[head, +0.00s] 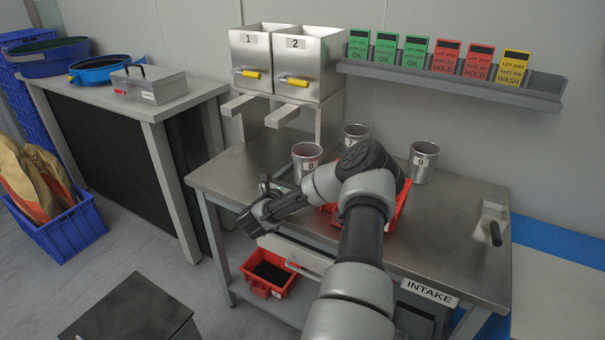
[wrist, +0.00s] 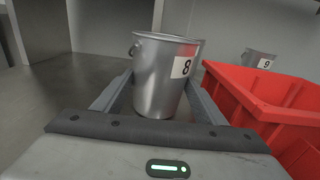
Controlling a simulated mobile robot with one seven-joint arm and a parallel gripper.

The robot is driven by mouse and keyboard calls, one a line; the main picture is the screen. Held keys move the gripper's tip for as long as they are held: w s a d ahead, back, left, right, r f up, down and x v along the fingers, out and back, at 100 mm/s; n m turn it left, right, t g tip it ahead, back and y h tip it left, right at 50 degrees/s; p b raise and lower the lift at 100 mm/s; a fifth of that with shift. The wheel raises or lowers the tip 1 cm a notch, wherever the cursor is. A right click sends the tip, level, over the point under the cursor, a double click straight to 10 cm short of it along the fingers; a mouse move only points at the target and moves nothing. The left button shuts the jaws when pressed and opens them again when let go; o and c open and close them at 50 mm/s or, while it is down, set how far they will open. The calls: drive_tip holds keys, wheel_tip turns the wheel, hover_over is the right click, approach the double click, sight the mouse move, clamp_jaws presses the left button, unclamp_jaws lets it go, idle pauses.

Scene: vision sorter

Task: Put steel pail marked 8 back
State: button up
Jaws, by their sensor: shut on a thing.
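The steel pail marked 8 (head: 307,160) is upright at the table's back, in front of the steel hoppers. In the wrist view, pail 8 (wrist: 160,75) stands between the two fingers of my gripper (wrist: 158,100), its number facing right and a small ring at its left rim. My gripper is shut on this pail. In the head view my gripper (head: 278,188) is partly hidden by my own wrist and arm. I cannot tell whether the pail's bottom touches the table.
Pail 9 (head: 423,163) and another steel pail (head: 355,133) stand behind my arm. A red bin (head: 401,207) is close right of the gripper. Hoppers (head: 260,50) rise behind. A scoop (head: 491,220) lies at right. The right part of the table (head: 450,225) is mostly clear.

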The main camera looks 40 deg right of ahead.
drive_tip(key=shift+f, duration=0.2)
drive_tip(key=o, duration=1.9)
drive_tip(key=shift+c, duration=0.2)
drive_tip(key=shift+r, duration=0.1)
